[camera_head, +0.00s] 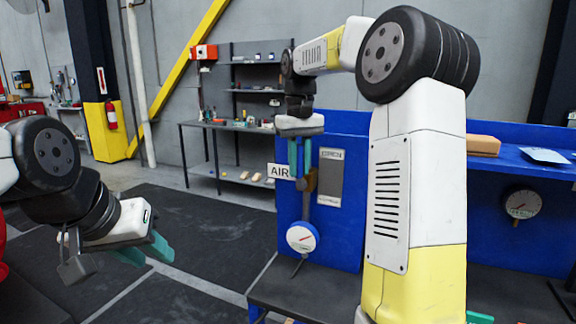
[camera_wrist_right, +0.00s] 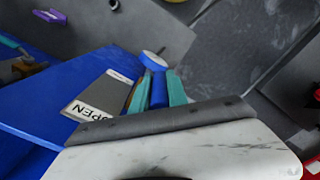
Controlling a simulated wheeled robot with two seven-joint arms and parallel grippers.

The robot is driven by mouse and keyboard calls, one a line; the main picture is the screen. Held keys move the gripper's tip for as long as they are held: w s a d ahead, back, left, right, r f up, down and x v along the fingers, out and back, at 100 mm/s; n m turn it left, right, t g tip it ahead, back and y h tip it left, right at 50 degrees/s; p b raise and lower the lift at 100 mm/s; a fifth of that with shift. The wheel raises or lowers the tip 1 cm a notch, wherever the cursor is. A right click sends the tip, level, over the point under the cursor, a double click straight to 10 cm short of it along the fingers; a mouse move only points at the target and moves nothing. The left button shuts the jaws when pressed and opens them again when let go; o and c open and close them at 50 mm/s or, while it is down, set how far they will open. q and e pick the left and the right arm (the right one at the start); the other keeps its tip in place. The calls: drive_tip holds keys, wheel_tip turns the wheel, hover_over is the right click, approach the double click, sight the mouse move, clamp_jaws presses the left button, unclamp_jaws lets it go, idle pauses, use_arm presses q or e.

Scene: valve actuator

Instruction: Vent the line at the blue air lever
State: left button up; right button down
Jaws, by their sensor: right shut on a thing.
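The blue air lever (camera_wrist_right: 158,90) shows in the right wrist view as a blue bar between the teal fingers of my right gripper (camera_wrist_right: 158,88). My right gripper (camera_head: 300,158) is shut on it, fingers pointing down, in front of the blue panel (camera_head: 345,235) in the head view. There the lever is mostly hidden by the fingers. A brass-coloured valve part (camera_head: 311,181) and a grey pipe sit just below, beside the AIR sign (camera_head: 281,171). A round white gauge (camera_head: 302,238) is lower on the pipe. My left gripper (camera_head: 144,252) is open and empty, at the left, away from the panel.
A grey plate marked OPEN (camera_head: 330,177) is right of the lever; its lower lettering is too small to read. A second gauge (camera_head: 522,203) and a blue shelf with a tan block (camera_head: 484,146) are at the right. Dark mats cover the floor at left.

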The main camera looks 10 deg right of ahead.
idle(0.4)
drive_tip(key=s+d+f+t+y, duration=0.3)
drive_tip(key=d+f+t+y, duration=0.2)
drive_tip(key=t+y, duration=0.5)
drive_tip(key=shift+s+d+f+y, duration=0.15)
drive_tip(key=shift+s+f+y, duration=0.45)
drive_tip(key=shift+y, duration=1.9)
drive_tip(key=shift+w+f, duration=0.2)
drive_tip(key=shift+f, duration=0.05)
drive_tip(key=c, duration=1.3)
unclamp_jaws()
drive_tip(key=shift+r, duration=0.1)
drive_tip(key=shift+w, duration=0.1)
